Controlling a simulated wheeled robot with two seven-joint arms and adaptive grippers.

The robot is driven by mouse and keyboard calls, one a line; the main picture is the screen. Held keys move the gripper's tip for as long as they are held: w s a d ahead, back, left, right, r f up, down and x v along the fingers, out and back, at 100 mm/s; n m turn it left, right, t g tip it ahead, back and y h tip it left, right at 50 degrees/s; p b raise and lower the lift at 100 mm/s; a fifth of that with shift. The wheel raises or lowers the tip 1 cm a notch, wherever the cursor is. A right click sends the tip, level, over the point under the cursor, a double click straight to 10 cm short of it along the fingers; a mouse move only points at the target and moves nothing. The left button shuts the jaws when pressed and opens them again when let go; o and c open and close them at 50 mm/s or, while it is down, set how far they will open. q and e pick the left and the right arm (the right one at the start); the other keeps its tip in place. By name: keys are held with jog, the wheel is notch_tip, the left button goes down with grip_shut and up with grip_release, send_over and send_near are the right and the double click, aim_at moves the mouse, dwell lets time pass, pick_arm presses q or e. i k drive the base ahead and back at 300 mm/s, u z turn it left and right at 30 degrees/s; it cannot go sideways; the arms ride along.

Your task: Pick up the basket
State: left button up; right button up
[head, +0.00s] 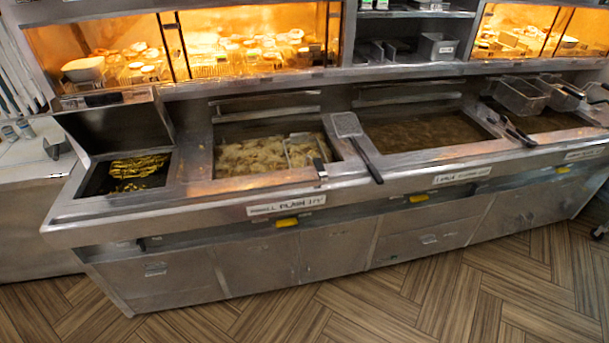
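A wire basket (304,150) sits in the left frying vat (230,184), amid pale frying food. Its dark handle (320,168) points toward the front edge of the range. Two more metal baskets, one on the left (519,96) and one beside it (561,93), are at the right end of the range, above the far right vat. I cannot tell which basket the task means. Neither of my grippers is in view.
A flat skimmer (347,124) with a dark handle lies between the left and middle vats. The middle vat (425,132) holds dark oil. A lidded pan (112,127) stands open at left. The wooden floor (420,285) in front is clear.

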aim_at(302, 136)
jog(key=z, duration=0.3)
jog(key=i, duration=1.15)
jog(key=u, duration=0.6)
